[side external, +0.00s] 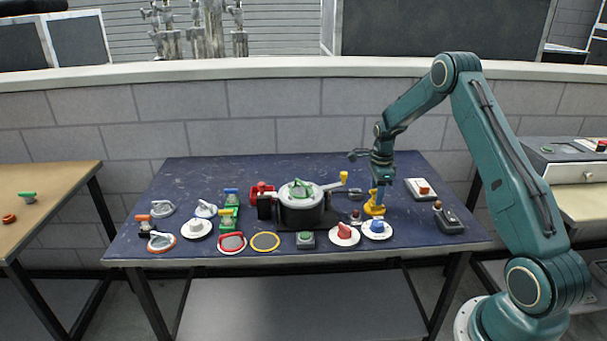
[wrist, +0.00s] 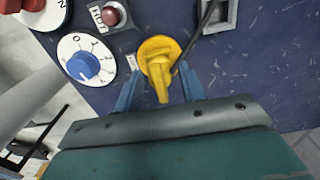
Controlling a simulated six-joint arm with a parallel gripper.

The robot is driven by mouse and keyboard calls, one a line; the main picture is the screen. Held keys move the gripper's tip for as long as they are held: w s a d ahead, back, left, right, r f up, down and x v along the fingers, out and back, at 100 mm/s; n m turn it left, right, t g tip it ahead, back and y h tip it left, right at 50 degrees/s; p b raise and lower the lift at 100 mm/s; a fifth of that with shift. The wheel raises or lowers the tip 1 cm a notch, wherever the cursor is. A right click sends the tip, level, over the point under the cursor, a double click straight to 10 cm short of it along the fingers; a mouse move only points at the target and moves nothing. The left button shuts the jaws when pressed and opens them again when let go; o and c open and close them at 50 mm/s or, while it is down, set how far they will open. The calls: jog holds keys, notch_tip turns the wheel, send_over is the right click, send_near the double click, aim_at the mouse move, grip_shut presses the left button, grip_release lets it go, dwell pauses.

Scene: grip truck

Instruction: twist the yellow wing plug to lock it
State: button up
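The yellow wing plug (side external: 374,209) stands on the blue table, right of the centre, in the side view. In the wrist view the yellow wing plug (wrist: 157,50) shows a round body with a wing pointing toward my gripper. My gripper (wrist: 160,78) is open, with one blue finger on each side of the wing and a visible gap on both sides. In the side view my gripper (side external: 379,187) points down right at the plug's top. Whether a finger touches the plug cannot be told there. A dark cable runs beside the plug in the wrist view.
A white dial with a blue knob (side external: 377,228) lies just in front of the plug. A red-knobbed dial (side external: 344,233) and a pot (side external: 301,205) are to the left. A box with a red switch (side external: 421,189) and a joystick box (side external: 448,218) stand to the right.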

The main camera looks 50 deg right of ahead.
jog(key=c, duration=0.7)
jog(key=shift+c, duration=0.2)
